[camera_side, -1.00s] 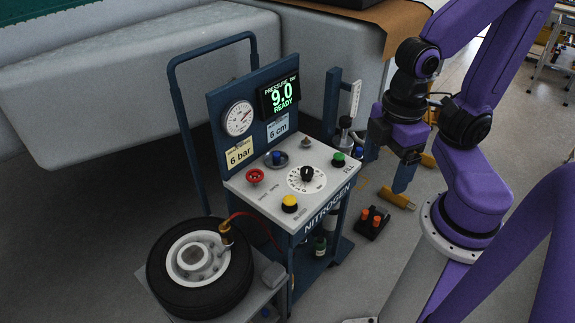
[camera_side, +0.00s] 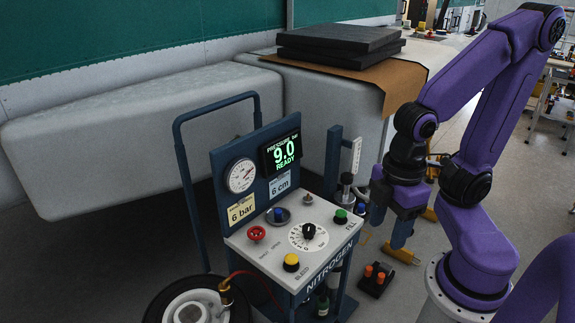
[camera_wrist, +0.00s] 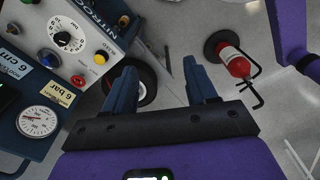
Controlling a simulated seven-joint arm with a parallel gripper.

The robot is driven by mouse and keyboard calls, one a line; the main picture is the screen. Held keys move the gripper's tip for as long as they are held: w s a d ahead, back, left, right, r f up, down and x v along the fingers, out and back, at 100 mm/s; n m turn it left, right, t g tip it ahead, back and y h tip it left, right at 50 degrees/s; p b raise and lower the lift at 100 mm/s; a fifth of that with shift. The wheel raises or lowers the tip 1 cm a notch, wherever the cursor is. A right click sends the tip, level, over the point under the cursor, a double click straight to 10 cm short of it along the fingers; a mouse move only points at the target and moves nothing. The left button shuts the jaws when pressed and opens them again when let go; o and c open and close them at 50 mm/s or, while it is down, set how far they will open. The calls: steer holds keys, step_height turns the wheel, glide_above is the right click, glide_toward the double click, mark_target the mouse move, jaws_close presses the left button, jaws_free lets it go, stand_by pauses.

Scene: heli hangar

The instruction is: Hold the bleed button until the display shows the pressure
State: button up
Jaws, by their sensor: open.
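The bleed button (camera_side: 291,262) is the yellow button at the front corner of the nitrogen cart's sloped panel. It also shows in the wrist view (camera_wrist: 101,57), left of my fingers. The display (camera_side: 281,151) on the cart's back panel reads 9.0 bar, READY, in green. My gripper (camera_side: 402,236) hangs right of the cart, apart from the button, fingers pointing down. In the wrist view its two fingers (camera_wrist: 161,80) are spread with nothing between them.
The panel has a red knob (camera_side: 256,234), a black dial (camera_side: 309,231) and a green button (camera_side: 341,216). A tyre (camera_side: 189,305) stands at the front left, with a hose to it. A fire extinguisher (camera_wrist: 234,62) shows in the wrist view. Orange-topped items (camera_side: 375,278) lie on the floor.

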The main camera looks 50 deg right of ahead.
steer(key=shift+w+a+f+m, duration=0.1)
steer(key=shift+w+f+m, duration=0.05)
steer(key=shift+w+m, duration=0.3)
jaws_close()
steer(key=w+d+f+m+g+y, duration=0.1)
steer(key=w+f+m+g+y, duration=0.15)
steer(key=w+m, duration=0.5)
steer(key=w+d+f+m+g+y, duration=0.1)
steer(key=w+f+m, duration=0.4)
steer(key=m, duration=0.4)
steer(key=w+d+f+m+t+y, duration=0.3)
steer(key=w+d+f+m, duration=0.4)
steer(key=m, duration=0.8)
steer(key=shift+w+d+f+t, duration=0.2)
steer(key=shift+w+d+t, duration=0.7)
steer(key=shift+d, duration=1.35)
steer(key=shift+w+g, duration=0.25)
